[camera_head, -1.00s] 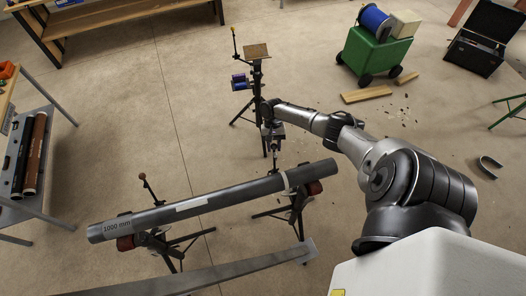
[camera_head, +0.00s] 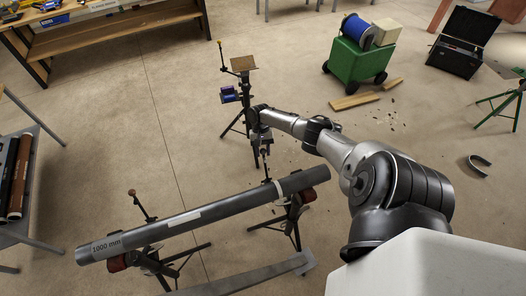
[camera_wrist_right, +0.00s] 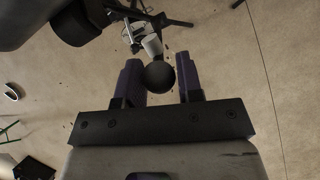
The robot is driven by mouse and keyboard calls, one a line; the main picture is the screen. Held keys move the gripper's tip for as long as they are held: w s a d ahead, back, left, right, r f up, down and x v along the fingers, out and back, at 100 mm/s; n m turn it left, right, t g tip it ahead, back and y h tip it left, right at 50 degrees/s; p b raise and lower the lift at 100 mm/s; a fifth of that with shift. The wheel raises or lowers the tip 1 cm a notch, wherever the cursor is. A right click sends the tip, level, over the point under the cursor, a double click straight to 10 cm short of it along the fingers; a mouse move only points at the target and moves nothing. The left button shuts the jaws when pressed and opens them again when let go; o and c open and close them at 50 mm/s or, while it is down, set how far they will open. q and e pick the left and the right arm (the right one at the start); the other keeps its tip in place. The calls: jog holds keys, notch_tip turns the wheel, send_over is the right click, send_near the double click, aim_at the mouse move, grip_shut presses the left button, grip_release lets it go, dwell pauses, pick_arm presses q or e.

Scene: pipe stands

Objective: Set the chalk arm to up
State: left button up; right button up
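My right gripper (camera_wrist_right: 160,84) is open, with two purple fingers apart. A dark ball knob (camera_wrist_right: 159,75) shows between them, with a gap to the right finger. A white cylindrical piece (camera_wrist_right: 151,45) lies just beyond the knob; it may be the chalk arm, but I cannot tell for sure. In the head view, my right gripper (camera_head: 265,157) points down behind the right end of the grey pipe (camera_head: 215,210). A small white piece (camera_head: 279,188) shows at the pipe there. Whether the knob is touched is unclear. My left gripper is not in view.
The left pipe stand has a lever with a brown knob (camera_head: 131,193). A taller stand (camera_head: 243,65) with a blue part is behind my gripper. A green cart (camera_head: 357,60), wood strips (camera_head: 355,100) and a black case (camera_head: 464,42) are farther back. A grey beam (camera_head: 250,276) lies in front.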

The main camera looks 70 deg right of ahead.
jog(key=o, duration=0.4)
jog(key=shift+r, duration=0.1)
jog(key=b+v, duration=0.1)
jog(key=v, duration=1.2)
jog(key=shift+w+d+r, duration=0.1)
jog(key=shift+d+r, duration=0.1)
jog(key=shift+d, duration=0.05)
